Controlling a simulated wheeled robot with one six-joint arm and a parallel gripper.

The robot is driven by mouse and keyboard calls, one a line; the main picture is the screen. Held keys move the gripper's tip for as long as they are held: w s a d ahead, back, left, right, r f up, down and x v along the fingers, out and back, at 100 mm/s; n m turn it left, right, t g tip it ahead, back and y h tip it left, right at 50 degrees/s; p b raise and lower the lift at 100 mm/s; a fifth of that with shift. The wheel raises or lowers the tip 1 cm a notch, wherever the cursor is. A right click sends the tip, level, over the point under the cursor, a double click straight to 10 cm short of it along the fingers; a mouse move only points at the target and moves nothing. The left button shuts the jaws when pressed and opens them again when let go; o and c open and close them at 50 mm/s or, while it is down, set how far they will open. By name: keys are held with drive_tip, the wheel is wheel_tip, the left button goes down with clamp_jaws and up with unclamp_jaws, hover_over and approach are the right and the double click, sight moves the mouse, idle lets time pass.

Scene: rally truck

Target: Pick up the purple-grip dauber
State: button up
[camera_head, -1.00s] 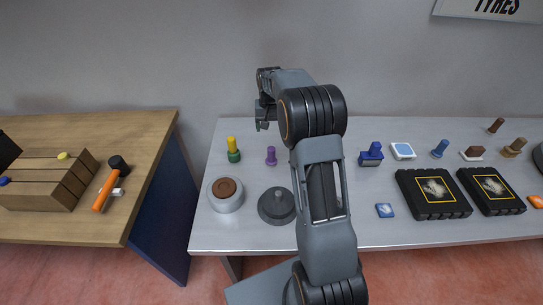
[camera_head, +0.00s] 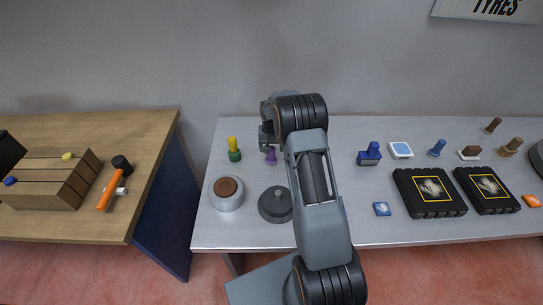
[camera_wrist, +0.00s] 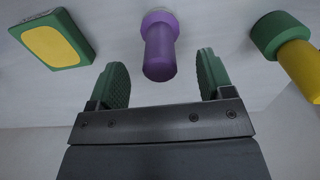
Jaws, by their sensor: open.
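The purple-grip dauber (camera_head: 271,157) stands upright on the grey table, left of its middle. In the wrist view the dauber (camera_wrist: 160,50) lies ahead of the two green finger pads, centred across the gap between them. My gripper (camera_wrist: 160,82) is open and empty. In the head view my gripper (camera_head: 268,143) is just above and behind the dauber's top and partly overlaps it in the picture. I cannot tell from the head view how far apart they are.
A yellow-and-green dauber (camera_head: 234,149) stands close on the left. A round pot with a brown top (camera_head: 227,193) and a dark round base with a knob (camera_head: 275,205) stand in front. A blue stamp (camera_head: 369,154) and black cases (camera_head: 429,192) are to the right.

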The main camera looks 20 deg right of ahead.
drive_tip(key=shift+f+p, duration=0.3)
drive_tip(key=shift+f, duration=1.25)
drive_tip(key=shift+c, duration=0.4)
drive_tip(key=c, duration=0.9)
drive_tip(key=shift+r, duration=0.1)
drive_tip(key=shift+c, duration=0.2)
drive_tip(key=shift+r, duration=0.25)
wheel_tip(320, 180, up, 2)
drive_tip(key=shift+w+r+b, duration=0.1)
drive_tip(key=shift+b, duration=0.85)
drive_tip(key=w+a+r+b, duration=0.1)
drive_tip(key=a+r+b, duration=0.2)
drive_tip(key=a+r, duration=0.7)
drive_tip(key=a, duration=0.4)
